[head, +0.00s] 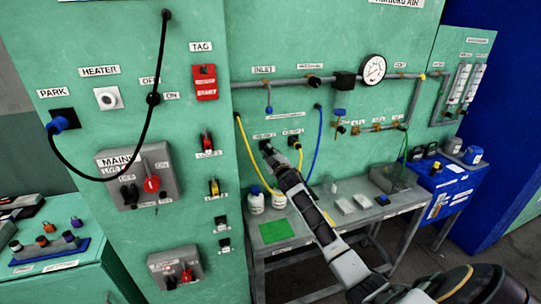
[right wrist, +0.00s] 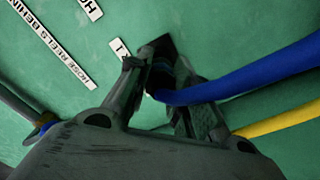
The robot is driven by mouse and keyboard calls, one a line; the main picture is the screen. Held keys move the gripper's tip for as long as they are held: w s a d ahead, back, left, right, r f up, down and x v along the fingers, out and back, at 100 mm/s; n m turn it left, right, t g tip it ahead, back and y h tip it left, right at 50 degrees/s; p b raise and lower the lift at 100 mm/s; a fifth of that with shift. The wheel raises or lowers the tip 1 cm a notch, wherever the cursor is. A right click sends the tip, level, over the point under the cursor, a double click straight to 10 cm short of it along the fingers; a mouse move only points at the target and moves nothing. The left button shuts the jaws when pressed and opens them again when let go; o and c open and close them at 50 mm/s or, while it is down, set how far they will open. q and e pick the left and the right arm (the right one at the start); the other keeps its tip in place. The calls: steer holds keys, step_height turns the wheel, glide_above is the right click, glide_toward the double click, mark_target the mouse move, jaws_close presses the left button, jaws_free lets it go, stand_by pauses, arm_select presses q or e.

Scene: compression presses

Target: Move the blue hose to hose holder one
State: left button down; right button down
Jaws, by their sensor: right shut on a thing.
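A dark holder (right wrist: 162,48) is just beyond the fingertips, beside a partly hidden label. Whether the hose end is seated in it I cannot tell, as the fingers cover it. My left gripper is not in view.
A yellow hose (head: 244,150) hangs left of my gripper, and a second holder (head: 294,139) is to its right. Below are a grey bench (head: 345,221) with white bottles (head: 255,202) and small boxes. Pipes (head: 290,81) run above.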

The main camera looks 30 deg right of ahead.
steer(key=shift+x, duration=0.85)
stand_by(0.3)
steer(key=c, duration=1.2)
jaws_free()
steer(key=shift+v, duration=6)
